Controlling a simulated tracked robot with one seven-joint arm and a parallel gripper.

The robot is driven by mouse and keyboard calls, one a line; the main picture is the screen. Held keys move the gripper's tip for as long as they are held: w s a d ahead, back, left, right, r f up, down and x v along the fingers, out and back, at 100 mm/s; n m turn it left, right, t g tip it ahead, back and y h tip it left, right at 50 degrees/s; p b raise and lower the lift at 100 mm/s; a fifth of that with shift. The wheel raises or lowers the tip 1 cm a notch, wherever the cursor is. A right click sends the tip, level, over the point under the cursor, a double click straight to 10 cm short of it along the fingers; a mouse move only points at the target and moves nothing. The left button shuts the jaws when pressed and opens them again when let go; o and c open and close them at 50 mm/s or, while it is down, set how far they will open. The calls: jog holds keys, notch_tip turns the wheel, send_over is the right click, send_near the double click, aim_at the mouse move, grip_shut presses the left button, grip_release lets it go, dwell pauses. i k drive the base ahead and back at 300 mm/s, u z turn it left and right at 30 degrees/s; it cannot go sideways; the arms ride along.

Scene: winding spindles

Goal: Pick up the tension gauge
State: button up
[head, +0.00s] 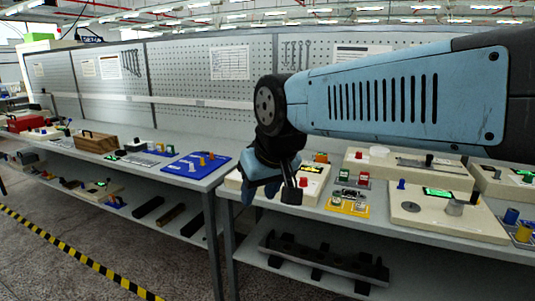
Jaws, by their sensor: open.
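My gripper (272,190) hangs from the arm, fingers pointing down, over the front edge of the workbench (400,232). It is open, and I see nothing between its fingers. A cream box (312,186) with a green display and red knobs sits just behind and right of it, partly hidden by it. I cannot tell which thing is the tension gauge. Other cream units with green displays stand at the right: one (405,172) at the back and one (420,218) near the front edge.
A yellow tray (348,207) with small parts sits right of my gripper. A blue board (188,167) with pegs and a wooden box (96,143) are on the left bench. A dark rail (318,262) lies on the lower shelf. Bare benchtop shows behind the blue board.

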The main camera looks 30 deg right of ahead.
aim_at(320, 158)
jog(key=z, duration=0.2)
jog(key=i, duration=1.75)
jog(key=z, duration=0.65)
jog(key=k, duration=0.9)
jog(key=z, duration=0.15)
jog(key=i, duration=0.9)
jog(key=u, duration=0.1)
